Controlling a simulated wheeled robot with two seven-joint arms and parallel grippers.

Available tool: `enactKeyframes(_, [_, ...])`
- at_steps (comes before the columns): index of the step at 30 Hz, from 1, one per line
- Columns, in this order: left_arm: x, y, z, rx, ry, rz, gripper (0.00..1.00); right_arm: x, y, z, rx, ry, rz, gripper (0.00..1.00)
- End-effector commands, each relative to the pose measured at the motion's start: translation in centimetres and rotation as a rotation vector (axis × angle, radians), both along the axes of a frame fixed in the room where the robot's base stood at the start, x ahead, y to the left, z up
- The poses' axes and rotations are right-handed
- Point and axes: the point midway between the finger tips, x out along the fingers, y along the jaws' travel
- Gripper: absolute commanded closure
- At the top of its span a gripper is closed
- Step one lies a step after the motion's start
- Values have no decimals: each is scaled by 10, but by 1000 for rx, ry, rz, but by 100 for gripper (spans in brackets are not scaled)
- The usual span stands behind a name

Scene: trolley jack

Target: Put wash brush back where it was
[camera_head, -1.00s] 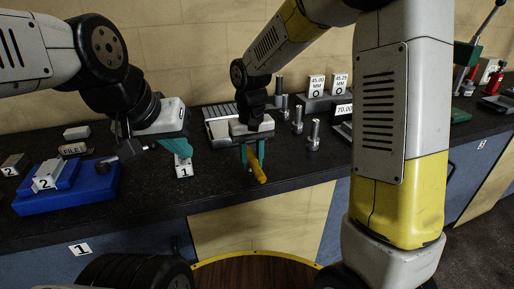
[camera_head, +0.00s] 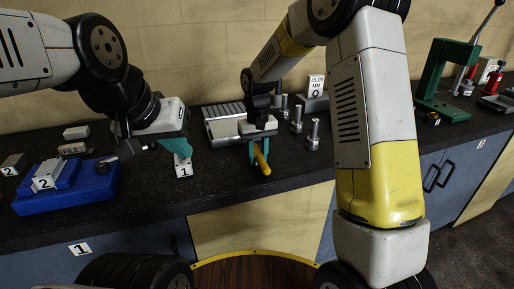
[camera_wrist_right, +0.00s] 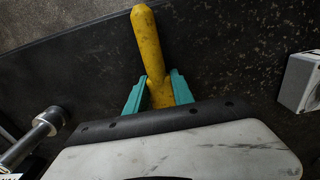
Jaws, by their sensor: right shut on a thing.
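The wash brush (camera_head: 262,162) shows as a yellow handle at my right gripper (camera_head: 259,152). In the right wrist view the same yellow handle (camera_wrist_right: 147,42) sticks out between the teal fingers of my right gripper (camera_wrist_right: 158,92), which are shut on it. The rest of the brush is hidden behind the gripper body. The brush is held above the dark bench, near its front edge. My left gripper (camera_head: 182,150) is over the bench to the left, above a tag marked 1 (camera_head: 183,170). Its fingers overlap, so I cannot tell how far apart they are.
A blue block with a tag marked 2 (camera_head: 62,190) lies at left. A grey slotted tray (camera_head: 222,118) is behind my right gripper. Metal bolts (camera_head: 313,136) stand to its right. A green press (camera_head: 447,80) is at far right. Bare bench top lies right of the bolts.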

Motion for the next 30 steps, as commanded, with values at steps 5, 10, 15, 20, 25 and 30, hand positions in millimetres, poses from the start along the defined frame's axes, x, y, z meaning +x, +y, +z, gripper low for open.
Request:
enactKeyframes(5, [0,0,0,0,0,0,100,0,0,-3,0,1,0,65])
enactKeyframes(10, [0,0,0,0,0,0,100,0,0,-3,0,0,0,49])
enactKeyframes(15, [0,0,0,0,0,0,100,0,0,-3,0,0,0,49])
enactKeyframes(20, [0,0,0,0,0,0,100,0,0,5,1,-2,0,49])
enactKeyframes(25, [0,0,0,0,0,0,100,1,0,34,2,-4,0,49])
enactKeyframes(30, [0,0,0,0,0,0,100,1,0,72,1,-4,0,49])
